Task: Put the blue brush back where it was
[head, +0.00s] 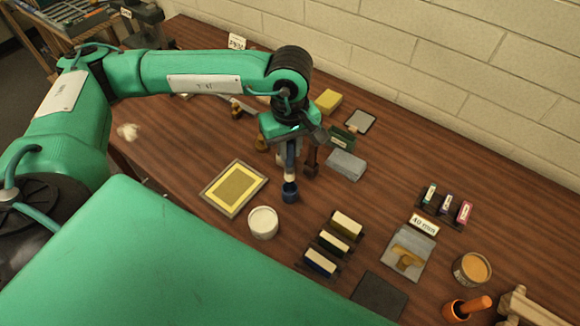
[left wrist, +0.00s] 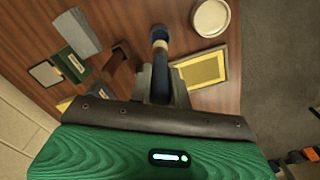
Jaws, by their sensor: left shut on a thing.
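My left gripper (head: 290,150) points down over the table and is shut on the blue brush. In the head view the blue brush (head: 290,165) hangs upright below the jaws, with a dark blue handle and a pale band. A short, wider dark blue piece (head: 290,193) is at its lower end; I cannot tell whether this is the brush's head or a small cup around it. In the left wrist view the brush (left wrist: 160,42) sticks out from between the fingers (left wrist: 159,85). I cannot tell whether its end touches the table. My right gripper is not in view.
A yellow-centred tray (head: 211,199) and white pot (head: 263,222) are left of the brush. A brown stand (head: 312,160) and grey block (head: 346,164) are at its right. Nearer are a rack of blocks (head: 333,240) and an orange cup (head: 453,311) with an orange handle.

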